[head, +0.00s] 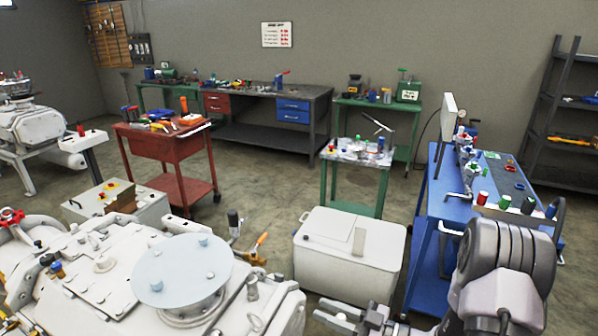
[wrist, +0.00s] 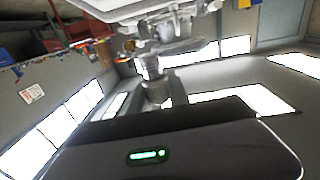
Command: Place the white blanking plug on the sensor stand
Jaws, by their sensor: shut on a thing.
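My gripper (head: 352,319) is at the bottom edge of the head view, in front of the white chest. It is shut on a small pale piece (head: 341,317), which looks like the white blanking plug; the fingers hide part of it. In the wrist view a grey cylindrical shape (wrist: 155,88) shows beyond the dark wrist housing, but I cannot tell whether it is the plug. A pale stand (head: 92,145) with a red-topped and a dark piece on it is at the left; I cannot tell whether it is the sensor stand.
A large white machine (head: 110,265) with a round pale-blue cover (head: 181,270) fills the lower left. A white chest (head: 350,250) stands in the middle. A blue cart (head: 445,205) is at right, a red cart (head: 165,148) at left. Open floor (head: 265,190) lies between them.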

